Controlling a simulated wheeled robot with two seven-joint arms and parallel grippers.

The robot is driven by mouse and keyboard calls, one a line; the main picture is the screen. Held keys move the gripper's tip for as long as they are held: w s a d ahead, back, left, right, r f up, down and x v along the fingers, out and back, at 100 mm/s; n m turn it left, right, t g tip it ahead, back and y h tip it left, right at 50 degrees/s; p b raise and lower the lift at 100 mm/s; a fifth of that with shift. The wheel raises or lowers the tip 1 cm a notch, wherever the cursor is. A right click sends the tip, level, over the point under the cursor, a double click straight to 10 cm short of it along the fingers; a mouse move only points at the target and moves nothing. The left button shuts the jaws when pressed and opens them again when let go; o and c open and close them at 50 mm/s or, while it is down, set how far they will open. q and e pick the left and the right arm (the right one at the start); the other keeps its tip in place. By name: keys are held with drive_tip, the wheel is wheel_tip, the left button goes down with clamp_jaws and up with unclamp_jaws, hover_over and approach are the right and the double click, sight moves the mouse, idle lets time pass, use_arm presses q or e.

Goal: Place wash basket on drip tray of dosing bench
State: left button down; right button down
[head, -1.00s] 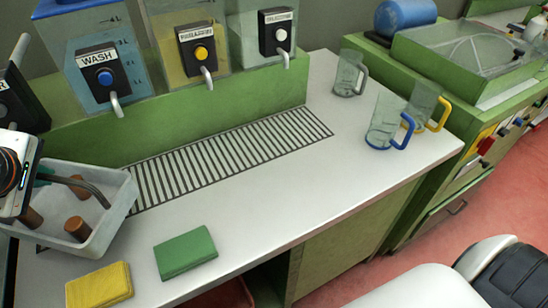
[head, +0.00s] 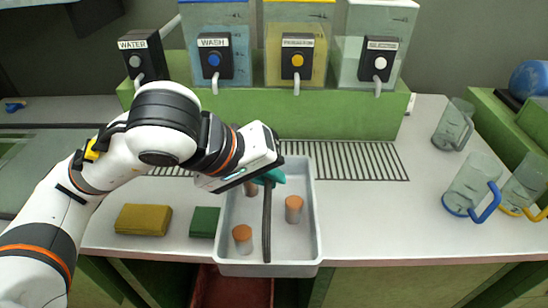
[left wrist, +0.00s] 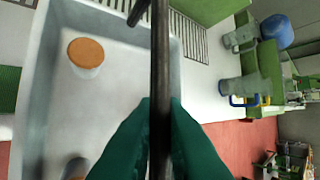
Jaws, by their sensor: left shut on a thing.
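My left gripper (head: 270,178) has teal fingers shut on that handle; in the left wrist view the fingers (left wrist: 159,112) clasp the bar. The basket looks level and seems held above the bench, its front wall overlapping the bench's front edge. The drip tray (head: 370,160) is a black-slatted grille along the green dispenser wall. The basket's far end hides its middle. My right gripper is not in view.
A yellow sponge (head: 143,219) and a green sponge (head: 204,222) lie left of the basket. WATER, WASH and other dispensers with taps (head: 297,85) stand behind the grille. Several jugs (head: 470,185) stand at the right. The white bench top (head: 390,220) right of the basket is clear.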

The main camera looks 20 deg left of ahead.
use_arm(q)
drive_tip(key=shift+w+a+r+p, duration=0.15)
drive_tip(key=shift+w+p, duration=0.45)
drive_tip(key=shift+p, duration=0.8)
drive_tip(key=shift+w+a+r+p, duration=0.15)
drive_tip(key=shift+w+p, duration=0.4)
drive_tip(key=shift+p, duration=0.8)
drive_tip(key=w+a+p, duration=0.2)
drive_tip(key=w, duration=0.6)
drive_tip(key=w+a+p, duration=0.3)
drive_tip(key=w, duration=0.5)
wheel_tip(320, 180, down, 8)
drive_tip(key=p, duration=0.2)
drive_tip(key=shift+w+d+r, duration=0.15)
drive_tip(key=shift+w+r, duration=0.1)
drive_tip(key=shift+w, duration=0.1)
drive_tip(key=shift+f, duration=0.15)
drive_tip(key=c, duration=1.5)
unclamp_jaws()
